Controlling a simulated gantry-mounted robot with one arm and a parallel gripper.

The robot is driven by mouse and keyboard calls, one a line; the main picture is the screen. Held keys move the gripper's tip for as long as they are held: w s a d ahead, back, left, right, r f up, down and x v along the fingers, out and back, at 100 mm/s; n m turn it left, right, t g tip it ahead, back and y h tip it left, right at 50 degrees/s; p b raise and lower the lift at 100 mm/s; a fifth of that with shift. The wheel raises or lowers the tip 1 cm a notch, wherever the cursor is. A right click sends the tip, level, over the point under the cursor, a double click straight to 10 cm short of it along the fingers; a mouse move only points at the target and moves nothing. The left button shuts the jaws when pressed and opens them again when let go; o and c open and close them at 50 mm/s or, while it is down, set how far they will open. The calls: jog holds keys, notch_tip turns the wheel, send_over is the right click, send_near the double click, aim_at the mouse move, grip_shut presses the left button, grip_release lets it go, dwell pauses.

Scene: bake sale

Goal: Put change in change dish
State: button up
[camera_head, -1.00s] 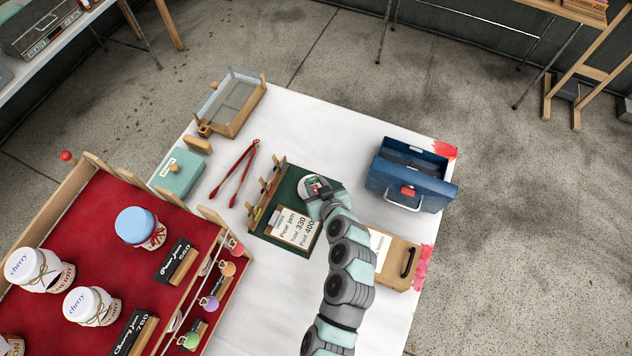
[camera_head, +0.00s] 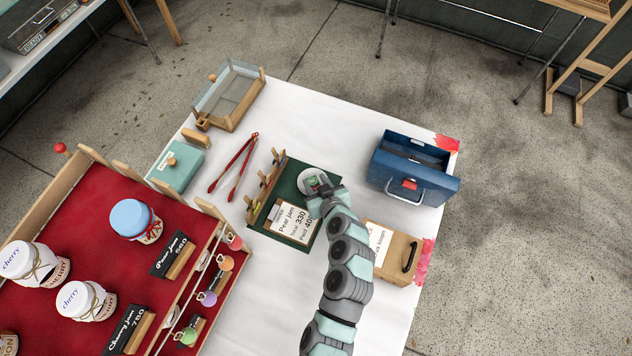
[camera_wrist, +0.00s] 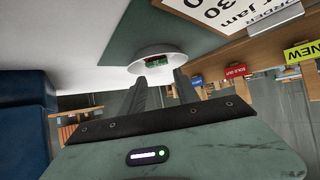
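A round white dish (camera_head: 304,187), taken to be the change dish, sits on a dark green mat (camera_head: 292,178). A small green item with a touch of red (camera_head: 312,181) lies in it; its exact kind is too small to tell. The wrist view shows the dish (camera_wrist: 172,53) with the green item (camera_wrist: 163,60) inside. My gripper (camera_wrist: 160,77) is at the dish's near side, its two fingers apart with nothing visible between them. A clipboard card (camera_head: 291,222) beside the dish reads pear jam, total 330, paid 400.
A blue open-topped box (camera_head: 414,170) with a handle stands right of the mat. A tan box (camera_head: 397,257) is below it. A small rack (camera_head: 262,187), red tongs (camera_head: 235,167), a teal box (camera_head: 177,168) and a glass-topped case (camera_head: 228,98) stand left. Red jam shelves (camera_head: 95,215) fill the lower left.

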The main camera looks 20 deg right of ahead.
jog(key=o, duration=0.3)
jog(key=v, duration=1)
jog(key=shift+s+r, duration=0.2)
jog(key=shift+s, duration=0.15)
